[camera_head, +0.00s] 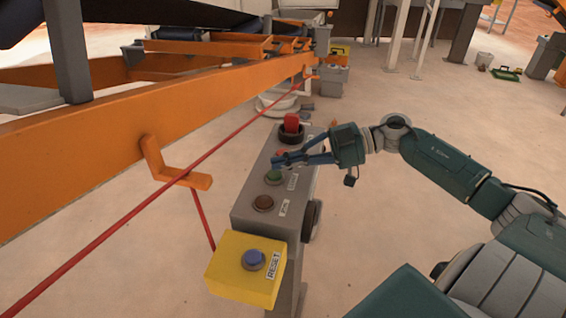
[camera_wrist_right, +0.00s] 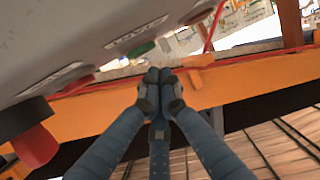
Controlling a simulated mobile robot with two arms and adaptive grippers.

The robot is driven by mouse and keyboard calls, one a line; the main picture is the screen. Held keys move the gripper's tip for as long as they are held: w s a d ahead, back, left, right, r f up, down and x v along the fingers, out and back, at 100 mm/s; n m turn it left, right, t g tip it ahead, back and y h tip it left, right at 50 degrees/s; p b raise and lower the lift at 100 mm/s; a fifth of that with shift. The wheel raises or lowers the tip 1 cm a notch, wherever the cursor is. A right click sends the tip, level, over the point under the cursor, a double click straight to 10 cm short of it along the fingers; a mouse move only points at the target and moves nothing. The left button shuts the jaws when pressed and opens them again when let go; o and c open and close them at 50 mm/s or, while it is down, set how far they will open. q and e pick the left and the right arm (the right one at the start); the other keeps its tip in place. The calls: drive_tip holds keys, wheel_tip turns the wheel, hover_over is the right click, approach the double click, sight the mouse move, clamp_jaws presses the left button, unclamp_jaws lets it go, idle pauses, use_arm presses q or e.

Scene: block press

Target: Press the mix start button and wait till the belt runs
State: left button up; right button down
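A grey control box (camera_head: 244,211) stands on a post in the head view, with a row of buttons on its sloped top. A green button (camera_head: 273,177) sits mid-row and also shows in the right wrist view (camera_wrist_right: 142,49). A brown-orange button (camera_head: 263,202) is nearer, and a red button (camera_head: 282,153) is farther, partly behind my fingers. The labels are too blurred to read surely. My right gripper (camera_head: 277,163) has its fingertips together and empty, just beyond the green button; I cannot tell if they touch the box. My left gripper is not in view.
A large red mushroom button (camera_head: 291,123) tops the box's far end. A yellow box (camera_head: 240,286) with a blue RESET button (camera_head: 254,259) is at the near end. A red pull cord (camera_head: 150,201) and an orange conveyor frame (camera_head: 90,150) run along the left.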

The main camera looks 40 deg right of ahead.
sight(273, 176)
drive_tip(key=shift+f, duration=0.55)
drive_tip(key=shift+s+f, duration=0.15)
drive_tip(key=shift+f, duration=0.9)
drive_tip(key=shift+r+p, duration=0.45)
drive_tip(key=shift+p, duration=0.25)
wheel_tip(273, 176, up, 4)
drive_tip(key=p, duration=0.3)
drive_tip(key=shift+d+p, duration=0.1)
drive_tip(key=shift+p, duration=0.3)
drive_tip(key=shift+s+d+f+b, duration=0.35)
drive_tip(key=shift+d+b, duration=0.15)
drive_tip(key=shift+b, duration=0.2)
drive_tip(key=v, duration=0.8)
drive_tip(key=shift+d+r+b, duration=0.2)
drive_tip(key=shift+r+b, duration=0.15)
drive_tip(key=shift+r, duration=0.1)
